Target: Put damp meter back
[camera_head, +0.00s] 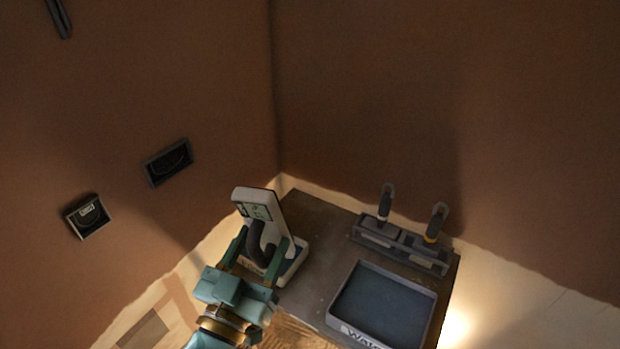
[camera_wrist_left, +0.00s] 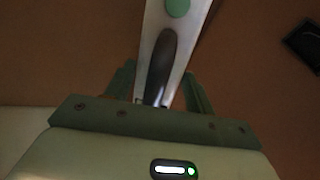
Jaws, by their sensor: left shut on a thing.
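The damp meter (camera_head: 271,206) is a pale, long device with a small greenish display and a dark curved handle. It stands tilted near the wall corner in the head view. My left gripper (camera_head: 258,250) is shut on its dark handle. In the left wrist view the meter (camera_wrist_left: 152,40) rises between the fingers of the left gripper (camera_wrist_left: 156,92), with a green round spot near its top. A pale-rimmed holder (camera_head: 297,262) shows right beside and below the meter. The gripper partly hides it, so I cannot tell whether the meter touches it. My right gripper is not in view.
A dark board (camera_head: 312,215) carries a water tray (camera_head: 333,321) and a grey rack (camera_head: 405,255) with two upright handled tools. Brown plastered walls meet behind. Two dark wall boxes (camera_head: 168,162) (camera_head: 88,216) are on the left wall. Bare board lies between holder and rack.

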